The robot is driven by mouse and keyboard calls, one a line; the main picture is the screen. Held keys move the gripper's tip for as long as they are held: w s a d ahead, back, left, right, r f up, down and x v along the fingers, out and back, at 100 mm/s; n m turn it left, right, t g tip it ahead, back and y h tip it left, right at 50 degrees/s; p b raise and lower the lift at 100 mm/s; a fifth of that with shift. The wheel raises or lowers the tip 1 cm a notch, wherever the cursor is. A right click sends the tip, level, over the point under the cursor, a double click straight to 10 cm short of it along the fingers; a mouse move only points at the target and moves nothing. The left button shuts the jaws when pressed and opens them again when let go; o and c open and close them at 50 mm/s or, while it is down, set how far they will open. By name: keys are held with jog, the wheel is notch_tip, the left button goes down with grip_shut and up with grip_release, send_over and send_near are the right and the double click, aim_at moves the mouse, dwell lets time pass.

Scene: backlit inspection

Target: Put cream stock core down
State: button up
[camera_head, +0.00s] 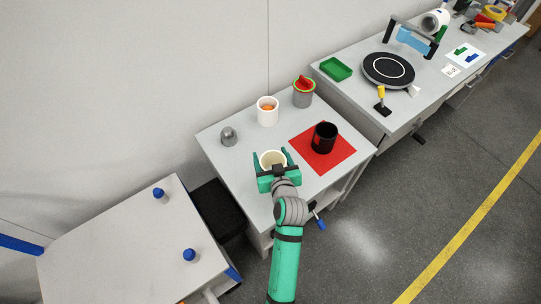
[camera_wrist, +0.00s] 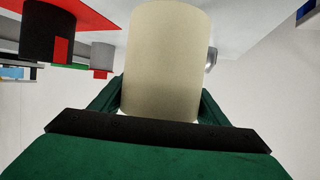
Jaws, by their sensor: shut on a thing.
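The cream stock core (camera_head: 272,158) is a plain pale cylinder at the near-left part of the grey table. My green gripper (camera_head: 271,162) is shut on it, with one finger on each side. In the wrist view the core (camera_wrist: 164,60) fills the middle of the picture, between the green fingers. I cannot tell whether its far end touches the table top.
A black cylinder (camera_head: 324,138) stands on a red mat (camera_head: 322,164) to the right. A grey dome (camera_head: 229,136), a white cup (camera_head: 267,112) with something orange and a grey red-topped container (camera_head: 303,95) stand farther back. The table's left front (camera_head: 240,182) is bare.

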aim_at(271, 162)
jog(key=f, duration=0.1)
jog(key=w+f, duration=0.1)
jog(key=f, duration=0.1)
jog(key=shift+w+f, duration=0.15)
jog(key=shift+f, duration=0.4)
jog(key=shift+s+f, duration=0.1)
jog(key=shift+s, duration=0.1)
jog(key=o, duration=1.1)
jog(key=shift+f, duration=0.1)
jog(key=shift+o, duration=0.2)
